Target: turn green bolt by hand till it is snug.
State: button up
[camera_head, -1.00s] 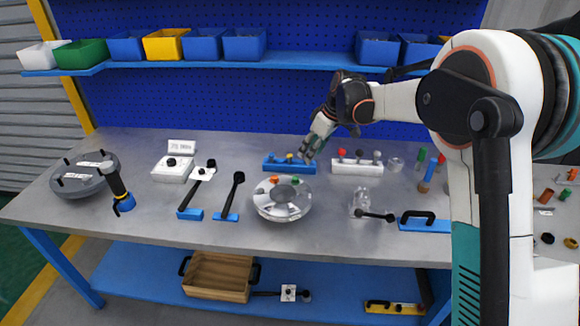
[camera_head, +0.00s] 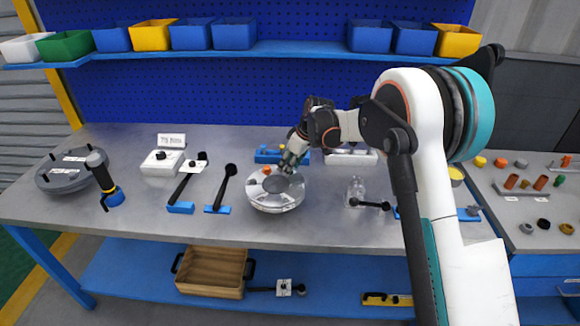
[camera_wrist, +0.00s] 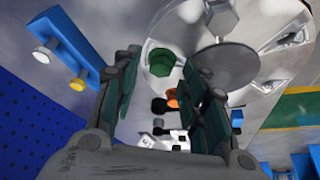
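The flanged shell (camera_head: 275,204) is a round, shiny metal part on the bench. An orange bolt (camera_head: 266,170) stands on its back rim; it also shows in the wrist view (camera_wrist: 172,98). My gripper (camera_head: 287,170) is low over the back right of the shell. In the wrist view, my gripper (camera_wrist: 162,60) has its two dark fingers apart, and the green bolt (camera_wrist: 160,63) lies between and just beyond the fingertips. The fingers look clear of it, though contact is hard to tell. In the head view my gripper hides the green bolt.
A blue holder (camera_head: 268,154) with small bolts stands behind the shell. A white holder (camera_head: 350,157) is to its right. Black-handled tools (camera_head: 222,188) lie left. A clear part (camera_head: 355,190) and a black-handled tool stand right. The bench front is clear.

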grip_shut()
jog(key=shift+m, duration=0.3)
jog(key=m+t+h, duration=0.1)
jog(key=m, duration=0.2)
jog(key=shift+a+m+p, duration=0.15)
jog(key=shift+m+p, duration=0.15)
jog(key=m, duration=0.2)
jog(key=m+t+h, duration=0.1)
jog(key=m, duration=0.1)
jog(key=shift+s+a+m+h, duration=0.1)
jog(key=shift+a+m+h, duration=0.05)
jog(key=shift+m+h, duration=0.15)
jog(key=m+h+p, duration=0.1)
jog(key=m, duration=0.3)
jog(key=shift+a+h, duration=0.15)
jog(key=shift+h, duration=0.25)
jog(key=m+h, duration=0.1)
jog(key=m, duration=0.4)
jog(key=shift+a+h, duration=0.1)
jog(key=shift+h, duration=0.3)
jog(key=shift+g, duration=0.3)
